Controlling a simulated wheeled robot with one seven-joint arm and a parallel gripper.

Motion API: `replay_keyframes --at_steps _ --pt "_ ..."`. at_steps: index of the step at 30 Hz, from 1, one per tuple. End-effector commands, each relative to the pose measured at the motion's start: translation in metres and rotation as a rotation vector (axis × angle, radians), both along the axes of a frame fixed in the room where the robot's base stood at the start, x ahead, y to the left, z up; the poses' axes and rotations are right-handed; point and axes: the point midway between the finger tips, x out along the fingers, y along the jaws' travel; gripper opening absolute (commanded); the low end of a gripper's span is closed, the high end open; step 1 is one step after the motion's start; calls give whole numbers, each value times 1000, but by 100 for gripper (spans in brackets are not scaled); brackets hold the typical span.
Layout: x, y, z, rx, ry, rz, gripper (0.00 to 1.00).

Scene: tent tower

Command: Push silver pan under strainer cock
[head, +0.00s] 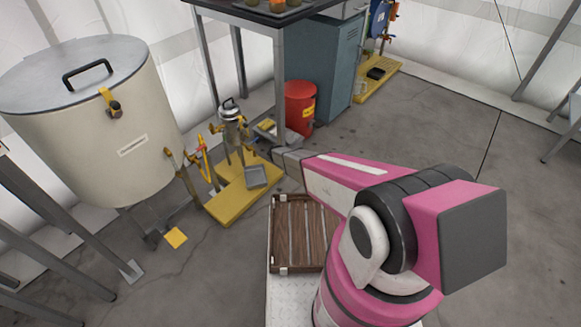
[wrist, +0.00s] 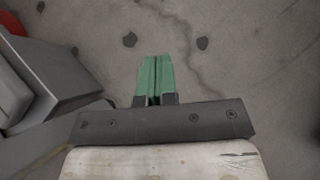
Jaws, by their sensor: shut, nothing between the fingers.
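The silver pan (head: 256,177) is a small grey square pan at the front right of a yellow platform (head: 228,206) in the head view. The strainer (head: 232,118) is a small silver vessel on legs behind it, with a dark lid handle. A brassy cock seems to be on its side, too small to make out clearly. The pan sits in front of the strainer and a little to its right. My gripper, with green fingers (wrist: 155,78), is shut and empty over bare floor in the wrist view. In the head view its fingers are not clear; my wrist ends right of the pan.
A large lidded tank (head: 95,120) stands at left. A red bin (head: 299,108) and a blue-grey cabinet (head: 330,65) stand behind my arm. A table leg (head: 279,85) rises near the strainer. A grey metal body (wrist: 35,85) is close at left in the wrist view.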

Motion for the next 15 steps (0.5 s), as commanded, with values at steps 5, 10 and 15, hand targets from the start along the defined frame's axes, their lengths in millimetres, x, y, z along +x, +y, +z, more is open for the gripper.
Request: replay_keyframes --at_steps 5,10,15 --pt "1 -4 0 0 0 1 0" --pt "1 -3 0 0 0 1 3" --pt "-7 -12 21 26 -25 -49 34"
